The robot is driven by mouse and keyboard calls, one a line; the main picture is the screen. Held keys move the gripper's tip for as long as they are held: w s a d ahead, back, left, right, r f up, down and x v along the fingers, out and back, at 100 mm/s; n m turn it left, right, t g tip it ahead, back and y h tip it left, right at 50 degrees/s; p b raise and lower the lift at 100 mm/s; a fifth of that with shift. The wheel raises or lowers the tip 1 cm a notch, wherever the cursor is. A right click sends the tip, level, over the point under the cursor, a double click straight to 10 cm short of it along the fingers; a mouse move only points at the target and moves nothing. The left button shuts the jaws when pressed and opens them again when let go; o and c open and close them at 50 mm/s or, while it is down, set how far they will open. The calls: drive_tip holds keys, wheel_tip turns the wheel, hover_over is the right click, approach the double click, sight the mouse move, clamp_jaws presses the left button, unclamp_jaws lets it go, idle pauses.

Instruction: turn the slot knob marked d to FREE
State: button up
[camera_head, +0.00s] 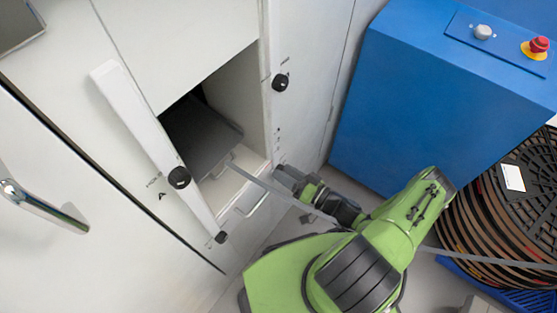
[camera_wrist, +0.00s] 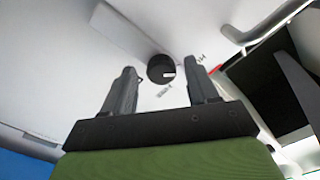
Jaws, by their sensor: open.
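A round black knob (camera_wrist: 161,68) on a pale panel shows in the wrist view, with a small light mark near its right edge. Small printed text lies beside it, too blurred to read. My gripper (camera_wrist: 161,76) is open, one finger on each side of the knob in the picture; I see no contact. In the head view my gripper (camera_head: 284,177) is low by the cabinet's right-hand panel, below a black knob (camera_head: 280,82). Two other black knobs, one larger (camera_head: 179,177) and one lower (camera_head: 221,237), are on the left. I cannot tell which knob is marked d.
An open slot (camera_head: 205,135) in the cabinet holds a dark grey tray. A blue cabinet (camera_head: 430,90) with a red button stands right. Stacked reels (camera_head: 500,215) stand on a blue pallet at far right.

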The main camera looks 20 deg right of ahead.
drive_tip(key=c, duration=1)
drive_tip(key=shift+c, duration=0.2)
drive_tip(key=shift+m+p, duration=0.8)
drive_tip(key=shift+m, duration=8.1)
